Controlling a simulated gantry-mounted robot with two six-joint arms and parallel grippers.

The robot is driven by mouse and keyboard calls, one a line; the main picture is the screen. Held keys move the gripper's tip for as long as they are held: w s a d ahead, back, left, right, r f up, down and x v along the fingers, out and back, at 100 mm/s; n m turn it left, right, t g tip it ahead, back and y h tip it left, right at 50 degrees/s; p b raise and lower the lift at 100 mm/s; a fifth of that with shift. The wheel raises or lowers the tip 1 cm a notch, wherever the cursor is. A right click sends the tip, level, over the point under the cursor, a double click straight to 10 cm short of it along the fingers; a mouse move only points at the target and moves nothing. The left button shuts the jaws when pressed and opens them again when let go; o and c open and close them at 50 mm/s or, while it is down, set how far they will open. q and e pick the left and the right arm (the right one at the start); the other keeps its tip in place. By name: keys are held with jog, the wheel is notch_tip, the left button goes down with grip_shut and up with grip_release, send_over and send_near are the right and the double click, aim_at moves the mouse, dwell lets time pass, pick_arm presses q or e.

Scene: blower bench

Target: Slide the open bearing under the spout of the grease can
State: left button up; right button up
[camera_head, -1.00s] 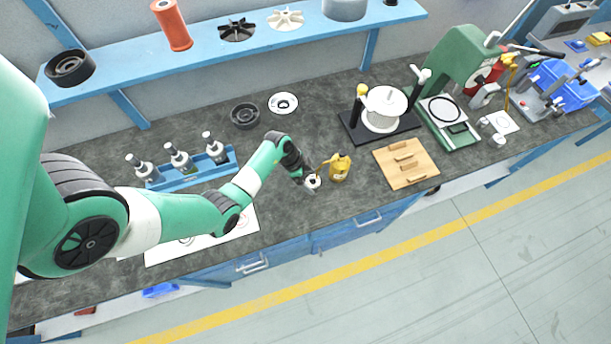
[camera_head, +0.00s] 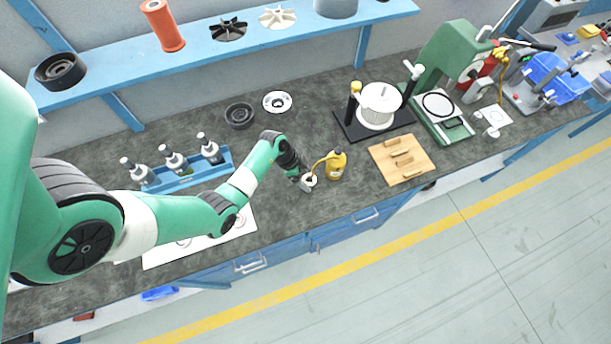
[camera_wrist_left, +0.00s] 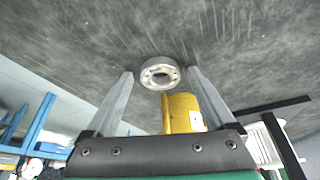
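The open bearing (camera_head: 310,181), a small pale ring, lies on the dark bench top just left of the yellow grease can (camera_head: 336,166). The can's thin spout arches left, its tip close to the bearing; I cannot tell whether it is right above it. My left gripper (camera_head: 304,184) is low at the bearing. In the left wrist view the bearing (camera_wrist_left: 160,73) sits between the fingertips of my open left gripper (camera_wrist_left: 160,71), with a narrow gap each side. The can (camera_wrist_left: 183,112) shows there behind the fingers, partly hidden. My right gripper is in neither view.
A wooden board (camera_head: 401,159) lies right of the can, and a black stand with a white drum (camera_head: 380,106) is behind it. A blue bottle rack (camera_head: 188,175) stands left, near my left arm. The bench's front edge is close to the bearing.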

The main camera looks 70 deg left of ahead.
pick_arm(q)
jog(key=shift+r, duration=0.15)
jog(key=p+v, duration=0.5)
jog(key=v, duration=0.6)
jog(key=shift+s+r, duration=0.1)
jog(key=shift+s, duration=0.1)
